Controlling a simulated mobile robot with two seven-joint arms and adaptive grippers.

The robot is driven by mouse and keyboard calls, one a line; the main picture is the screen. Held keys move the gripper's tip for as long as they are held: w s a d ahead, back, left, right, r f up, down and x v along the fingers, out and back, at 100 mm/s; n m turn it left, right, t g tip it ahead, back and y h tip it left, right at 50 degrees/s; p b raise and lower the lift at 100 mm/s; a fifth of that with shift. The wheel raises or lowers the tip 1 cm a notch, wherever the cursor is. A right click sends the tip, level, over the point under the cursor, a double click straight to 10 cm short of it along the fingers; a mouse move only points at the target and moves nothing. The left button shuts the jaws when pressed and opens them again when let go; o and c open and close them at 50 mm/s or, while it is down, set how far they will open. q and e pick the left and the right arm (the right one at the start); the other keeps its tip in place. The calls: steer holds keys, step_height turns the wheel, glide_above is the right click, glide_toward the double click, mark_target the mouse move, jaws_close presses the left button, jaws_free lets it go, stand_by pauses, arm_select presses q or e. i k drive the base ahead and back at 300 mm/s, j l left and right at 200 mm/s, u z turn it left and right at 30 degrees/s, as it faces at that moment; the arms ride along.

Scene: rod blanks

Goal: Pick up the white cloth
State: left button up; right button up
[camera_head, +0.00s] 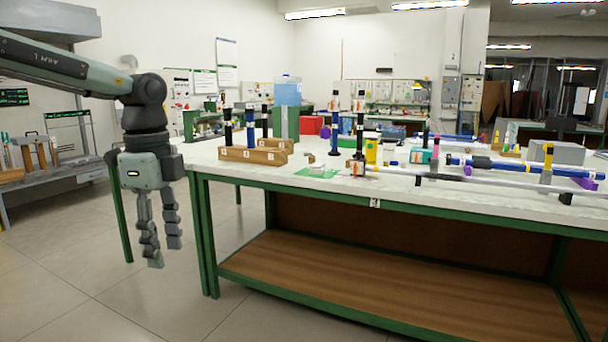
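A small white thing, perhaps the white cloth (317,169), lies on a green mat (330,174) near the front left of the white-topped table (290,183). It is too small to tell for sure that it is cloth. My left gripper (164,252) hangs fingers down to the left of the table, over the floor, well apart from the white thing. Its two fingers are apart with nothing between them. My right gripper is not in view.
Wooden holders (250,154) with upright dark and blue rods stand at the table's left end. A yellow container (371,150) stands right of the mat. Long rods (520,168) lie at the right. The table's left edge and green leg (203,235) are beside my gripper.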

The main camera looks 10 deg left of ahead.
mark_target(317, 168)
steer(key=i+z, duration=0.1)
steer(key=i, duration=0.6)
steer(key=i+j, duration=0.1)
steer(key=i, duration=0.6)
steer(key=i+z, duration=0.15)
steer(key=i, duration=0.55)
steer(key=i+j, duration=0.2)
steer(key=i, duration=0.5)
steer(key=l+z, duration=0.05)
